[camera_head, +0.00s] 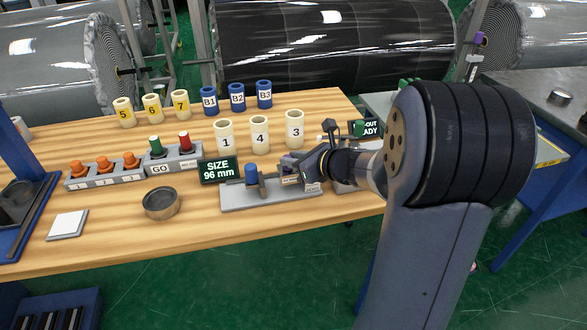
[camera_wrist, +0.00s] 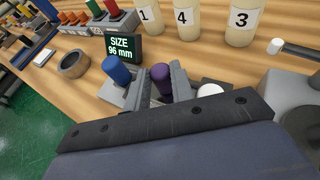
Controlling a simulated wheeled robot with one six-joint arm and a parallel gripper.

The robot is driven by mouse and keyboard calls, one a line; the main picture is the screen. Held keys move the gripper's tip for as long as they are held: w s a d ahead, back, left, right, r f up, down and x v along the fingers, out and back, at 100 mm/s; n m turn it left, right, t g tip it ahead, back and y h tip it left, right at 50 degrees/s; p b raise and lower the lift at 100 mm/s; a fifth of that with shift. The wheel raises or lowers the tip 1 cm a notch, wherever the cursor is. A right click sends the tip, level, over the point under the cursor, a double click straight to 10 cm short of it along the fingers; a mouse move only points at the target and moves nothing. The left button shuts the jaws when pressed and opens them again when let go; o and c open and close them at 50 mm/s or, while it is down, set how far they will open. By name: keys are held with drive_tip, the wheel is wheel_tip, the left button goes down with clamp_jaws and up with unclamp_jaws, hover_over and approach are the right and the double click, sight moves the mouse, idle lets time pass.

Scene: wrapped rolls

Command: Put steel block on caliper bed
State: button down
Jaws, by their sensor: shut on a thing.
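The caliper bed (camera_head: 240,200) is a long grey plate near the table's front edge, behind which stands a sign reading SIZE 96 mm (camera_head: 219,170). A blue cylinder (camera_head: 251,174) stands upright at the bed's left end; it also shows in the wrist view (camera_wrist: 117,70). My gripper (camera_head: 289,171) is over the right part of the bed. In the wrist view, its fingers are shut on a purple knob (camera_wrist: 161,77). What lies under the knob is hidden, so I cannot tell if it is the steel block or if it touches the bed.
A round metal cup (camera_head: 161,203) and a white square plate (camera_head: 68,224) are left of the bed. Cream numbered cylinders (camera_head: 260,133) stand behind it. A button box (camera_head: 170,157) and orange knobs (camera_head: 103,164) are at back left. The front middle wood is clear.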

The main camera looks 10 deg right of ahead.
drive_tip(key=shift+f, duration=1.15)
drive_tip(key=shift+f, duration=0.1)
drive_tip(key=c, duration=1.5)
unclamp_jaws()
drive_tip(key=shift+f+b, duration=0.1)
drive_tip(key=shift+b, duration=0.2)
drive_tip(key=shift+r, duration=0.2)
drive_tip(key=v, duration=1.2)
drive_tip(key=shift+p, duration=0.4)
